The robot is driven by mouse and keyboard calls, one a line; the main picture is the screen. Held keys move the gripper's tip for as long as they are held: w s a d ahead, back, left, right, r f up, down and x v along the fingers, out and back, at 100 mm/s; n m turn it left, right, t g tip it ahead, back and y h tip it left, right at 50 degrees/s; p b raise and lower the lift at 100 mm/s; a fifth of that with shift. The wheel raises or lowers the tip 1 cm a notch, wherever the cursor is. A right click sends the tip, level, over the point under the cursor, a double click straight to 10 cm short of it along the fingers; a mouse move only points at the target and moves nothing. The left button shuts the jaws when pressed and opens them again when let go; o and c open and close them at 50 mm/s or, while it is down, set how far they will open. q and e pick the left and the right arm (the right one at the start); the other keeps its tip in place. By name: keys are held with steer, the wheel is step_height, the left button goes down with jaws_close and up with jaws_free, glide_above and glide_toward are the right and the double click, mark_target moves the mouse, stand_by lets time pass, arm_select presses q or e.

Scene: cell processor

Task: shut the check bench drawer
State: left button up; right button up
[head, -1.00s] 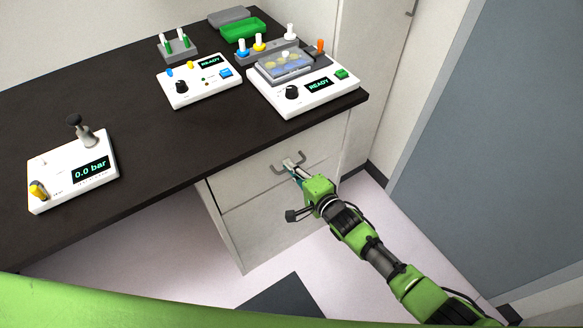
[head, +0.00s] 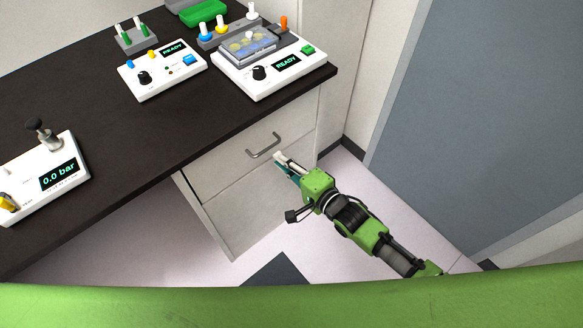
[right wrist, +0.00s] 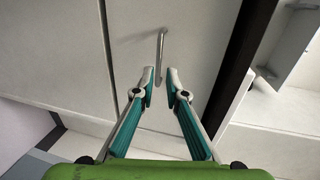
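The check bench drawer (head: 235,155) is the pale upper front under the dark bench top, with a grey bar handle (head: 264,146). Its front looks level with the panel below it. My right gripper (head: 279,158) is just in front of the drawer, below and right of the handle. In the right wrist view the handle (right wrist: 161,52) stands beyond the two fingertips, which are apart with nothing between them. The drawer front (right wrist: 185,55) fills the middle of that view. My left gripper is not in view.
The dark bench top (head: 100,125) carries a READY device with a clear-lidded tray (head: 270,70), a smaller READY device (head: 162,75) and a 0.0 bar device (head: 45,175). A grey panel (head: 480,110) stands at right. Pale floor (head: 370,205) lies between.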

steer(key=v, duration=0.4)
stand_by(0.5)
steer(key=s+d+f+n+g+h, duration=0.15)
steer(key=s+d+f, duration=0.3)
steer(key=f, duration=0.45)
steer(key=s+d+f+n+g+h, duration=0.1)
steer(key=s+d+f+n+h, duration=0.2)
steer(key=d+f, duration=0.5)
steer(key=s+d+f+n+g+h, duration=0.2)
steer(key=s+d+f, duration=0.15)
steer(key=f, duration=0.75)
steer(key=s+d+f+n+g+h, duration=0.1)
steer(key=s+f, duration=0.3)
steer(key=s, duration=0.6)
steer(key=s+d+f+n+g+h, duration=0.1)
steer(key=s+f, duration=0.4)
steer(key=s, duration=0.6)
steer(key=s+d+f+n+g+h, duration=0.1)
steer(key=s+d+f+n+g, duration=0.2)
steer(key=s, duration=0.8)
step_height(320, 180, down, 2)
steer(key=shift+s+d+f+n+g, duration=0.15)
steer(key=shift+d+f+n+g, duration=0.1)
steer(key=shift+n+g, duration=0.5)
